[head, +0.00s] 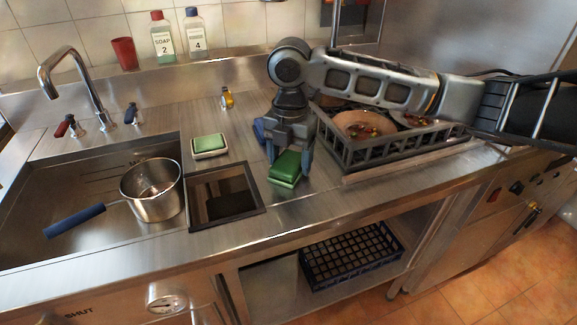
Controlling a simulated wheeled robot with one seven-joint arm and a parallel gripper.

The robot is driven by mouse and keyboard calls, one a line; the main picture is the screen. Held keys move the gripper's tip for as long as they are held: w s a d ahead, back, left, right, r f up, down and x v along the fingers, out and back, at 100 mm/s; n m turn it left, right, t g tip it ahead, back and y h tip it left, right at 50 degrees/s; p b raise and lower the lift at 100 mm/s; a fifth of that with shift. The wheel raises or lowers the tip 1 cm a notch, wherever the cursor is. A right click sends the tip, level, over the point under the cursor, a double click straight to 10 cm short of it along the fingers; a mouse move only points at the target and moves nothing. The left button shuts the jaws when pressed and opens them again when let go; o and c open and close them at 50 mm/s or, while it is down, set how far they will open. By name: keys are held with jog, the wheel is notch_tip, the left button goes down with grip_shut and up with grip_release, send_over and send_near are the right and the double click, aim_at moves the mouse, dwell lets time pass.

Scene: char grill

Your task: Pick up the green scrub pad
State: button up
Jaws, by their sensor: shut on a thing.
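The green scrub pad (285,167) is a small block with a green top and a pale lower edge. In the head view it is at the worktop, just right of the square opening. My gripper (287,152) points down over it, with its fingers shut on it. The fingers hide part of the pad's far side. I cannot tell whether the pad touches the worktop or is slightly above it.
A similar green block (209,144) rests in a pale dish left of my gripper. A dark square opening (225,195) lies close by. A dish rack (385,157) with plates stands to the right. A sink (60,205) holds a pot (152,196).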

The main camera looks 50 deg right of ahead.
aim_at(290, 158)
jog(key=c, duration=0.3)
jog(key=shift+c, duration=0.2)
jog(key=shift+r, duration=0.1)
jog(key=shift+r, duration=0.45)
notch_tip(290, 158, up, 3)
jog(key=shift+f+b, duration=0.1)
jog(key=shift+b, duration=0.2)
jog(key=s+d+r, duration=0.2)
jog(key=d, duration=0.1)
jog(key=s+d+r+b, duration=0.1)
jog(key=s+d+r, duration=0.1)
jog(key=s+d, duration=0.1)
jog(key=s+d+r, duration=0.2)
jog(key=r, duration=0.1)
jog(key=shift+s+d+r, duration=0.1)
jog(key=shift+s+d, duration=0.2)
jog(key=shift+d, duration=0.1)
jog(key=shift+s, duration=0.1)
